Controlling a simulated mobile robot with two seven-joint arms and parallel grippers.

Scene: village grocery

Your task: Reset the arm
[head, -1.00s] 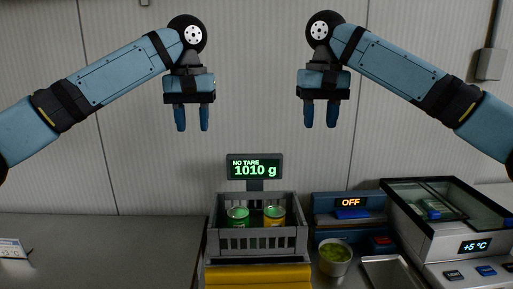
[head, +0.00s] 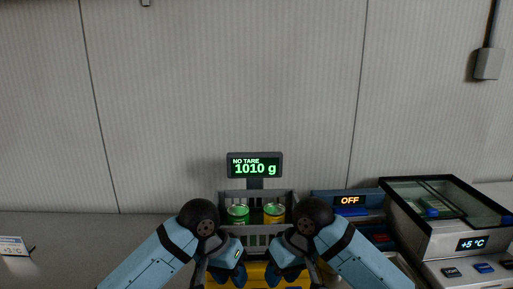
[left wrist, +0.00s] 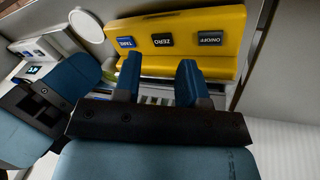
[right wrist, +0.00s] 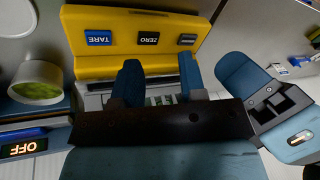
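My left gripper (head: 226,272) and my right gripper (head: 287,272) are low in front of the yellow scale, side by side at the bottom of the head view. In the left wrist view, the left gripper's fingers (left wrist: 158,82) stand apart with nothing between them. In the right wrist view, the right gripper's fingers (right wrist: 158,82) are also apart and empty. Both arms are bent, with their forearms coming up from the bottom of the head view. The fingertips are partly hidden by the arms there.
The yellow scale (left wrist: 190,42) has TARE, ZERO and ON/OFF buttons. A grey crate (head: 258,196) with a green can (head: 237,214) and a yellow can (head: 274,213) stands behind the grippers. The display (head: 255,166) reads 1010 g. A cooler (head: 447,215) is at right; the left counter (head: 100,250) is mostly clear.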

